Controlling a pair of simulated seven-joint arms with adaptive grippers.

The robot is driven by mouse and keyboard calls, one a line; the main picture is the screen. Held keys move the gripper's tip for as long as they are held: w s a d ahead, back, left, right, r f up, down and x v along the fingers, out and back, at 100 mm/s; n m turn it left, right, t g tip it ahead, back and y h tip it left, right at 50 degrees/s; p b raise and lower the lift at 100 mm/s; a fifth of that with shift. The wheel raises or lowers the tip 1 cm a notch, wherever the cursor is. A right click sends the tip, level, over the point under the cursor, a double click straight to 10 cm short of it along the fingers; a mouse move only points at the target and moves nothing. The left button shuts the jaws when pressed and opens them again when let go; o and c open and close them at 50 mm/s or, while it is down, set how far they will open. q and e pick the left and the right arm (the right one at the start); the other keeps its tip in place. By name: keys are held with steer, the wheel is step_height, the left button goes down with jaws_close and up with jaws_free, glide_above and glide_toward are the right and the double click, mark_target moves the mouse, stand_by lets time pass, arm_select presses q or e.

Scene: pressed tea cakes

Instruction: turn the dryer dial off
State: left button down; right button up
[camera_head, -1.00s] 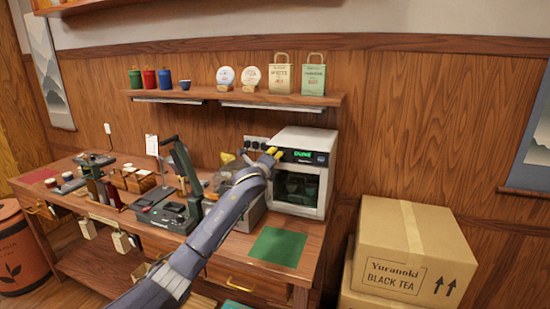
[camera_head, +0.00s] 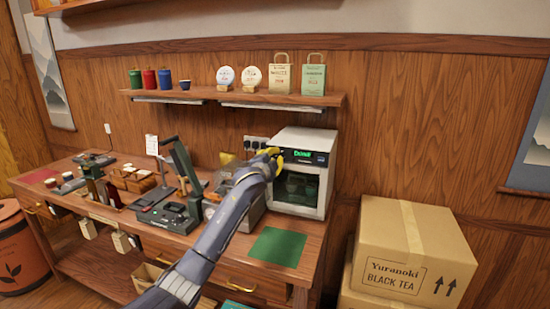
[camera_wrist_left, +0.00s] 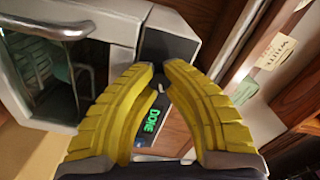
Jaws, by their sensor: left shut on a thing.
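The dryer (camera_head: 284,138) is a white box with a dark glass door at the right end of the bench. Its front panel has a green lit display (camera_head: 303,154) that reads DONE; the display also shows in the left wrist view (camera_wrist_left: 150,120). My left gripper (camera_head: 272,152) is at the left end of that panel, its yellow fingers pointing at it. In the left wrist view the fingertips (camera_wrist_left: 158,72) are close together, shut on the dial, which they mostly hide; a small pale mark shows between them. My right gripper is not in view.
A wall shelf (camera_head: 230,97) with jars, round cakes and paper bags hangs above. A green mat (camera_head: 277,247) lies on the bench before the dryer. A black press (camera_head: 172,212) stands to the left. Cardboard boxes (camera_head: 412,245) are stacked at the right.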

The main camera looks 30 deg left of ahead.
arm_select(q)
steer(key=n, duration=1.3)
steer(key=shift+n, duration=0.3)
stand_by(0.3)
steer(key=c, duration=1.1)
jaws_free()
steer(key=shift+s, duration=0.1)
steer(key=s, duration=0.4)
steer(key=s+d, duration=0.1)
steer(key=s, duration=0.6)
steer(key=shift+s+d, duration=0.2)
steer(key=shift+s, duration=0.15)
